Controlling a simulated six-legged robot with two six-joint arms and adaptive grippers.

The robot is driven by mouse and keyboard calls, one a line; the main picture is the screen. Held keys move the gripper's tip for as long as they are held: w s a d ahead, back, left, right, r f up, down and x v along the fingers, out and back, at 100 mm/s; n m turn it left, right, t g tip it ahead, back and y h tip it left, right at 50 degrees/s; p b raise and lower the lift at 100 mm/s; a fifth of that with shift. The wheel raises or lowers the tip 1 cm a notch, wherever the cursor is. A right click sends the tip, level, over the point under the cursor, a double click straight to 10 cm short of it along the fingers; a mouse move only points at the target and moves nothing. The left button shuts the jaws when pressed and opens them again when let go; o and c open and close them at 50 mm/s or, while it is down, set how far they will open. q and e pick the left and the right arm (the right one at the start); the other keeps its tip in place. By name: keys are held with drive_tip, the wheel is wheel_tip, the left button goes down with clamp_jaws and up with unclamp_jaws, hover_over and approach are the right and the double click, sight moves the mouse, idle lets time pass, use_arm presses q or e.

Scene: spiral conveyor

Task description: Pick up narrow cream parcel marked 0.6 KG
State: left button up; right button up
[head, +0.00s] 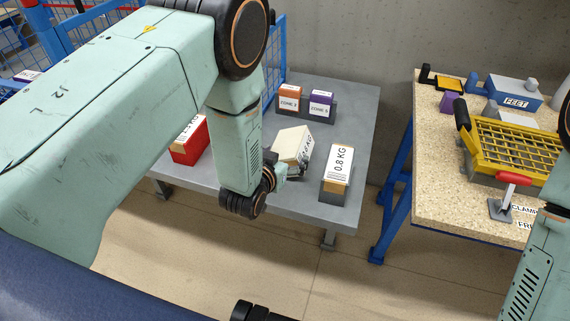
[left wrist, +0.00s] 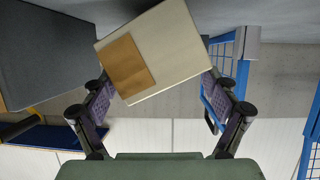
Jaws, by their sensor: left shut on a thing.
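The narrow cream parcel (head: 288,145) is tilted at my left gripper (head: 292,171), above the grey table in the head view. Its side print is only partly readable. In the left wrist view the parcel (left wrist: 178,45), with a tan patch on its face, sits tilted between the two fingers of the left gripper (left wrist: 158,82). The gripper is shut on it. Part of the gripper is hidden behind my left arm in the head view. Whether the parcel still touches the table is hard to tell. My right gripper is out of view.
A parcel marked 0.8 KG (head: 340,165) stands in a grey holder close to the right. A red box (head: 188,148) is at the left. ZONE 3 (head: 289,98) and ZONE 5 (head: 320,103) boxes stand behind on the grey table (head: 350,100). A speckled bench (head: 430,190) is at right.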

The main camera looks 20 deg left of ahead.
use_arm(q)
drive_tip(key=shift+a+f, duration=0.1)
drive_tip(key=shift+f, duration=0.05)
drive_tip(key=shift+c, duration=1.4)
drive_tip(key=shift+s, duration=0.1)
drive_tip(key=c, duration=1)
wheel_tip(320, 180, up, 9)
drive_tip(key=p, duration=0.3)
drive_tip(key=shift+f, duration=0.1)
clamp_jaws()
drive_tip(key=shift+r, duration=0.65)
drive_tip(key=shift+c, duration=1.2)
unclamp_jaws()
drive_tip(key=o, duration=1.7)
drive_tip(key=shift+w, duration=0.2)
